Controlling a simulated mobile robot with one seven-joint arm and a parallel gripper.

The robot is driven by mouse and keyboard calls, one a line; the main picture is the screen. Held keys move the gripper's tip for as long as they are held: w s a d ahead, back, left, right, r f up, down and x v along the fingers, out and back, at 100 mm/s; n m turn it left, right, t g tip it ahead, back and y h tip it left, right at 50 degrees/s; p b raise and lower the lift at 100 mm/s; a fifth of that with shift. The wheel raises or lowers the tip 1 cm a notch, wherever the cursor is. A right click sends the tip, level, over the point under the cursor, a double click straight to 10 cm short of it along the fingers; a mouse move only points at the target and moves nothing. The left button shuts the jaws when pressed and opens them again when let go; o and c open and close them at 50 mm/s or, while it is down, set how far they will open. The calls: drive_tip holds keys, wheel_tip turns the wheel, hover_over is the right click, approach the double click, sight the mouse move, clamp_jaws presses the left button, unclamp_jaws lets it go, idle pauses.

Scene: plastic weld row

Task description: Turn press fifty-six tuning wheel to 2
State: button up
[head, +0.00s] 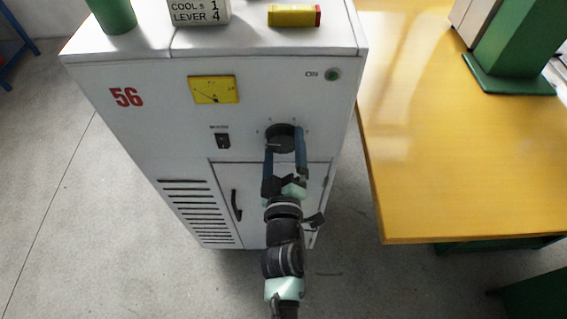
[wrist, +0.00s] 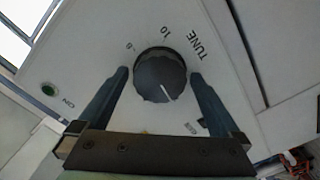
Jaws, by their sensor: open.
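The tuning wheel (head: 284,131) is a dark, ridged round knob on the upper front of the white press marked 56 (head: 126,97). It also shows in the wrist view (wrist: 158,72), with a white pointer line aimed down and slightly right there. A "10" stands above it and another digit at its upper left, beside the word TUNE; the number at the pointer cannot be read. My gripper (head: 285,146) is open, its two blue fingers on either side of the wheel. In the wrist view my gripper (wrist: 160,76) shows small gaps between fingertips and wheel.
A yellow meter (head: 213,90), a black switch (head: 222,141) and a green ON lamp (head: 333,75) are on the same panel. A door handle (head: 236,205) is below. A yellow table (head: 440,150) is at right.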

drive_tip(key=s+b, duration=0.1)
drive_tip(key=s, duration=1.1)
drive_tip(key=shift+s+b, duration=0.35)
drive_tip(key=w+d+r+m+t+h+p, duration=0.1)
drive_tip(key=w+r+m+t+p, duration=0.2)
drive_tip(key=r, duration=1.4)
drive_tip(key=w+d+r+m+t+h+p, duration=0.1)
drive_tip(key=w+r+m+t+p, duration=0.3)
drive_tip(key=r, duration=1.2)
drive_tip(key=s+a+r+m+t+y+p, duration=0.1)
drive_tip(key=s+r, duration=0.3)
drive_tip(key=r, duration=1)
drive_tip(key=s+a+r+m+t+y+p, duration=0.1)
drive_tip(key=s+r, duration=0.3)
drive_tip(key=r, duration=1.1)
drive_tip(key=shift+s+p, duration=0.2)
drive_tip(key=shift+p, duration=0.15)
drive_tip(key=shift+a, duration=0.1)
